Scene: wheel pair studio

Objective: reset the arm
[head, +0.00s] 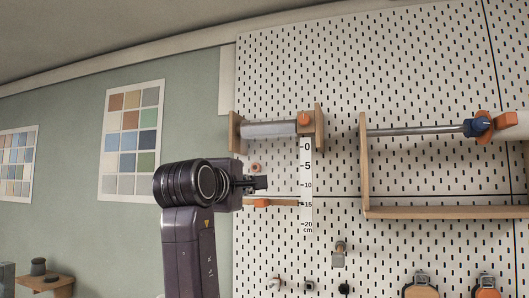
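One arm of mine rises from the bottom, left of centre, in the head view; I take it to be my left arm. Its dark wrist is bent to the right, and my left gripper (259,183) points right, in front of the pegboard. The fingers are small and seen from the side, so I cannot tell whether they are open or shut. No held object shows. My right arm and gripper are not in view.
A white pegboard (340,80) fills the right side. Above the gripper is a wooden roll holder (234,132), with a centimetre scale (307,190) below it. A wooden frame (366,175) carries a metal rod (420,131) with a blue knob (476,127). A small shelf (55,284) is lower left.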

